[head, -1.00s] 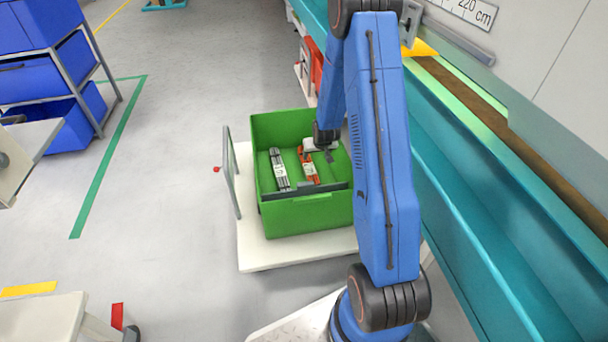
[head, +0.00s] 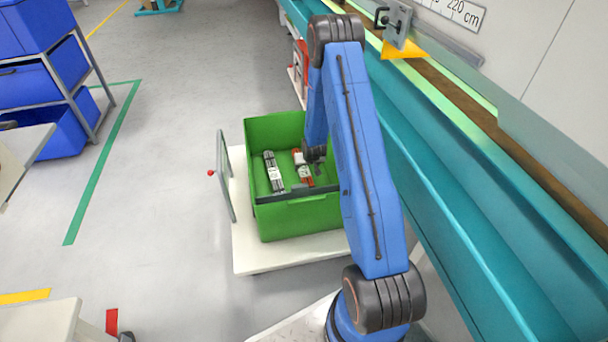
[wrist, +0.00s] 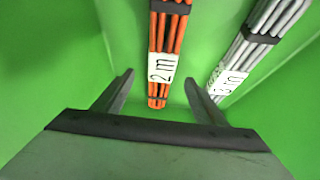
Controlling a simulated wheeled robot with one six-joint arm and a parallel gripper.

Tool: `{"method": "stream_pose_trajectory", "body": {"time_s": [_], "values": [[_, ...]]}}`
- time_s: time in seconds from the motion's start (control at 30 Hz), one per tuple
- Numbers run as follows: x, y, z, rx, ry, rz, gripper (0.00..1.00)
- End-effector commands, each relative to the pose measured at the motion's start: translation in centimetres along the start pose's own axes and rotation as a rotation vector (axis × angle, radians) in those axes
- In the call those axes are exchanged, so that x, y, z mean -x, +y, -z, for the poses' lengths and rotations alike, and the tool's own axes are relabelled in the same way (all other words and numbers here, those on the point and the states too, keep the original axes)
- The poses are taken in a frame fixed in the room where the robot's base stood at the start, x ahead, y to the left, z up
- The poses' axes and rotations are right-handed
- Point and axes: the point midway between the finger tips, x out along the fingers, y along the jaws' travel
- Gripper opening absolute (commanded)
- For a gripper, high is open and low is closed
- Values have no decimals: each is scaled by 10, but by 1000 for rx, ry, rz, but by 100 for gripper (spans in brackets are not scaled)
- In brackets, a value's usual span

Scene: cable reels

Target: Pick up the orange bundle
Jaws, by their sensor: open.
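The orange bundle (wrist: 166,40) lies on the floor of the green crate (head: 300,215), with dark bands and a white "2 m" label. In the head view the orange bundle (head: 306,178) is partly covered by my gripper. My gripper (wrist: 158,92) is open and empty. In the wrist view its two fingers stand apart, one to each side of the bundle's near end, which shows between them. In the head view my gripper (head: 311,164) is inside the crate above the bundle. Whether the fingers touch anything cannot be told.
A grey bundle (wrist: 255,45) with a white label lies beside the orange one; it also shows in the head view (head: 273,172). The crate stands on a white cart (head: 290,252) with an upright handle. A teal rail (head: 450,210) runs along the right.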

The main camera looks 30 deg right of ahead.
Motion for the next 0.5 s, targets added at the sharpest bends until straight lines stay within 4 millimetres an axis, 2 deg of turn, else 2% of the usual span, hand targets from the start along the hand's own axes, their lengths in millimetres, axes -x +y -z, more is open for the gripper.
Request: {"method": "stream_pose_trajectory", "body": {"time_s": [0.1, 0.37, 0.5], "values": [[-10, 0, 0, 0, 0, 0, 65], [-20, -1, -1, 0, 0, 0, 65], [-35, -2, -3, -1, 0, 0, 65]]}}
